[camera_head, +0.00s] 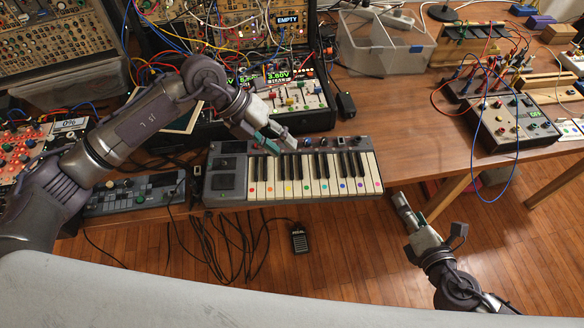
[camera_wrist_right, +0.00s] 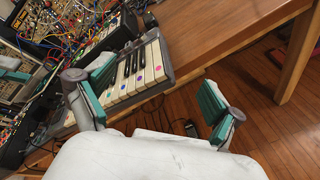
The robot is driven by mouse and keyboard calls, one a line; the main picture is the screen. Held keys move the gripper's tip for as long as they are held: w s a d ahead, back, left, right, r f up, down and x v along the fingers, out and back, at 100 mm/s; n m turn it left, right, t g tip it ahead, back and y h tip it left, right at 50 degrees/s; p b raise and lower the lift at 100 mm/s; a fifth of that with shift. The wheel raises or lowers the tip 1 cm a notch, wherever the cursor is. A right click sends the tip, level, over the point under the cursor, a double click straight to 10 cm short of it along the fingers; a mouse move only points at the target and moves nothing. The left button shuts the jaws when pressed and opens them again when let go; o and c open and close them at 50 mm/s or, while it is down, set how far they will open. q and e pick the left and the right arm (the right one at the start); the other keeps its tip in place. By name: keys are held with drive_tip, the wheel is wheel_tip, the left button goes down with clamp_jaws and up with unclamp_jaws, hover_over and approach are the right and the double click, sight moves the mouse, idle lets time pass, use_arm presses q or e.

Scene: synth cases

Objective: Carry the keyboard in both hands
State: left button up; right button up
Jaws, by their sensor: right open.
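The keyboard (camera_head: 290,172) is a small dark one with coloured dots on its white keys. It lies at the table's front edge in the head view, and its right end (camera_wrist_right: 140,72) shows in the right wrist view. My left gripper (camera_head: 276,143) is over the keyboard's back edge, near the middle, its fingers apart; whether it touches is unclear. My right gripper (camera_head: 409,209) is open and empty, off the keyboard's right end and in front of the table edge. Its two teal-padded fingers (camera_wrist_right: 157,86) stand wide apart in the right wrist view.
A synth case (camera_head: 300,122) with patch cables stands close behind the keyboard. A smaller dark controller (camera_head: 135,196) lies to its left. Loose cables and a pedal (camera_head: 299,238) are on the floor in front. The tabletop (camera_head: 400,125) to the right is partly clear.

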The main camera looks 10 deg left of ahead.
sight(222, 161)
use_arm(q)
drive_tip(key=w+a+n+y, duration=0.2)
drive_tip(key=a+y, duration=0.5)
drive_tip(key=a, duration=0.9)
drive_tip(key=shift+w+r, duration=0.25)
drive_tip(key=shift+w, duration=0.3)
use_arm(e)
drive_tip(key=n, duration=0.2)
drive_tip(key=s+f+n+y, duration=0.1)
drive_tip(key=f+n+g+y, duration=0.1)
drive_tip(key=n, duration=0.1)
drive_tip(key=shift+s+n, duration=0.3)
use_arm(q)
wheel_tip(222, 161, down, 14)
drive_tip(key=shift+d+r, duration=0.1)
use_arm(e)
drive_tip(key=x, duration=1.3)
drive_tip(key=shift+w+a+f, duration=0.2)
drive_tip(key=shift+w, duration=0.05)
